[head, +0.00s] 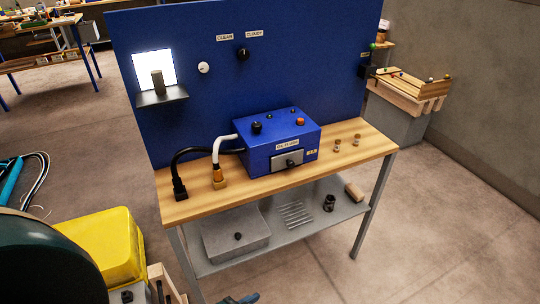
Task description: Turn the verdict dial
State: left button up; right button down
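A blue upright panel (320,60) stands behind the bench. Near its top are two small labels, one reading CLEAR (224,38) and one CLOUDY (254,34). A black round knob (243,54) sits just below the labels, under and slightly left of CLOUDY. A white round knob (204,68) is to its lower left. Neither is marked legibly as the verdict dial, and their pointer directions are too small to read. Neither of my grippers can be made out in the head view; nothing touches the knobs.
A lit white screen (154,68) hangs behind a small shelf with a dark cylinder (158,83). A blue box (262,140) with knobs and hoses stands on the wooden bench (350,138). Below are a grey bin (235,245) and rack. A yellow container (100,245) is front left.

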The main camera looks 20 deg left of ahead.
aim_at(243, 54)
jog(key=u, duration=0.85)
